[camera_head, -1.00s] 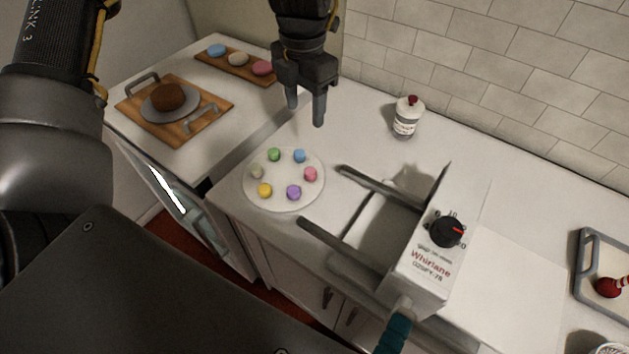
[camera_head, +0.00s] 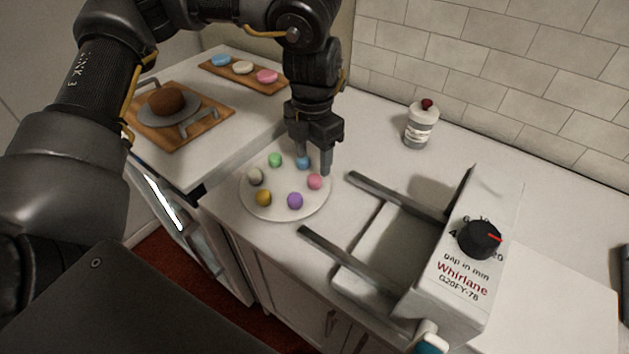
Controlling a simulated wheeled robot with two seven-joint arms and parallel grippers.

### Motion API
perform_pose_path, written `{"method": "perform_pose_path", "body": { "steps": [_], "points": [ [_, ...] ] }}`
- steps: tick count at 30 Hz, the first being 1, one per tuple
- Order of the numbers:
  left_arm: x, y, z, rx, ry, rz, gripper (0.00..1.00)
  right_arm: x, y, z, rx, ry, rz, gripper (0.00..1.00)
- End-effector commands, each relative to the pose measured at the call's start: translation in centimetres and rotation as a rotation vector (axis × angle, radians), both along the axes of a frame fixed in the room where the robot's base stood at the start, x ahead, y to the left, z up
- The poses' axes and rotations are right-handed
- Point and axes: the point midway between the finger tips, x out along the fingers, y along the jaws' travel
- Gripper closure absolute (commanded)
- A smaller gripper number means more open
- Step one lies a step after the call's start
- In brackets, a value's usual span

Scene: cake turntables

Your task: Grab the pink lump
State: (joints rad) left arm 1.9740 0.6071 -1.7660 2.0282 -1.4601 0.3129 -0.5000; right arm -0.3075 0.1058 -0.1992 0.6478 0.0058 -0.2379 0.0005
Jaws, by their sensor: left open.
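The pink lump (camera_head: 315,181) sits near the right edge of a round white plate (camera_head: 283,213) on the counter. Several other small lumps share the plate: blue (camera_head: 303,163), green (camera_head: 275,160), cream (camera_head: 255,176), yellow (camera_head: 263,198) and purple (camera_head: 294,201). My left gripper (camera_head: 313,166) points down over the plate's far right side. It is open, with one finger by the blue lump and the other just behind the pink lump. I cannot tell whether either finger touches. My right gripper is out of view.
A white machine marked Whirlane (camera_head: 462,275) stands right of the plate, its two dark bars (camera_head: 350,262) reaching toward it. A white bottle with a red cap (camera_head: 420,128) stands behind. At the left are a wooden board with pastel discs (camera_head: 282,88) and a brown cake on a stand (camera_head: 167,103).

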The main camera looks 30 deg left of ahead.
Motion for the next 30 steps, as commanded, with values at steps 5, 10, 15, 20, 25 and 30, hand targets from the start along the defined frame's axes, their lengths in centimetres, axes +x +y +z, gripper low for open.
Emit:
{"method": "perform_pose_path", "body": {
  "steps": [5, 10, 15, 20, 25, 30],
  "points": [
    [0.0, 0.0, -0.7, 0.000, -0.001, 0.000, 0.46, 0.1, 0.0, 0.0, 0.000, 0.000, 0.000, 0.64],
    [0.1, 0.0, -1.8, 0.001, 0.004, 0.001, 0.46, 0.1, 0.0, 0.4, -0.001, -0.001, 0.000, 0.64],
    [0.4, -0.1, -4.3, 0.001, 0.003, 0.001, 0.46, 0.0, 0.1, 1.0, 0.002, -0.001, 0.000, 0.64],
    [0.4, -0.1, -5.7, 0.001, 0.001, 0.001, 0.46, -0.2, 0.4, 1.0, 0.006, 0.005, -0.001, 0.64],
    [0.4, -0.1, -5.9, 0.001, -0.001, 0.001, 0.46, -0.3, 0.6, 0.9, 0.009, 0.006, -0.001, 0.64],
    [0.4, -0.1, -5.9, 0.001, -0.001, 0.001, 0.59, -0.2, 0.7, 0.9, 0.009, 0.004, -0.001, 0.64]
  ]
}}
